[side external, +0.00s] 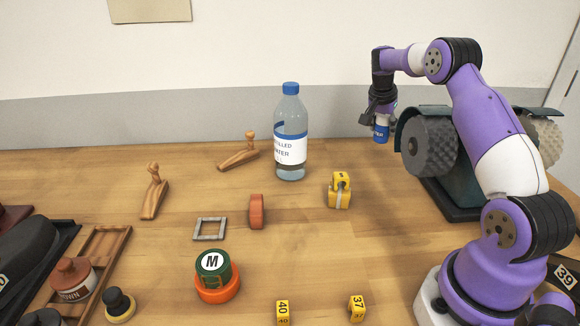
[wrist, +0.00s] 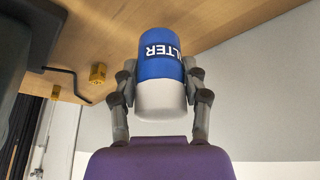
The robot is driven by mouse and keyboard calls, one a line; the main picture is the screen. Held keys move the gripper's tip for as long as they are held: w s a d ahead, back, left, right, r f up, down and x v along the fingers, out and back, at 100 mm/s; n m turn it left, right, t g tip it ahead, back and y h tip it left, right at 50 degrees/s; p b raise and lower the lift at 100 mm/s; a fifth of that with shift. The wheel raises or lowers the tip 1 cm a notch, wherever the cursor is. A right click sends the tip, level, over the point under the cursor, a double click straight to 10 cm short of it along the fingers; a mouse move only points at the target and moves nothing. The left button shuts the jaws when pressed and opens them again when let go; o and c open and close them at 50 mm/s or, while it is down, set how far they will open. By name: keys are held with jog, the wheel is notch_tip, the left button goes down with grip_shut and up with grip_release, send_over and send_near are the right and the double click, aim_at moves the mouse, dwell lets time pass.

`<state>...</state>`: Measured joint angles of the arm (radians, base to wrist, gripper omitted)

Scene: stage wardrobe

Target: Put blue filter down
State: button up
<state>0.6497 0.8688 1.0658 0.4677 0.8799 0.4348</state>
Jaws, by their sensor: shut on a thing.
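The blue filter (side external: 381,133) is a small cylinder with a blue band and a white part. My gripper (side external: 380,115) is shut on it and holds it in the air near the back of the table, left of the grey grinding wheel. In the wrist view the blue filter (wrist: 160,60) sits between both fingers of my gripper (wrist: 161,85), with the letters "LTER" on its blue band. The side external view shows the filter's lower end clear of the wooden table (side external: 390,215).
A bench grinder with grey wheels (side external: 430,147) stands right of the filter. A green tin marked M (side external: 213,270) is at front. Bare wood lies below the filter.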

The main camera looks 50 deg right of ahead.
aim_at(381, 140)
jog(key=shift+d+f, duration=0.2)
jog(key=shift+f, duration=1.95)
jog(key=o, duration=1.2)
jog(key=shift+f, duration=0.15)
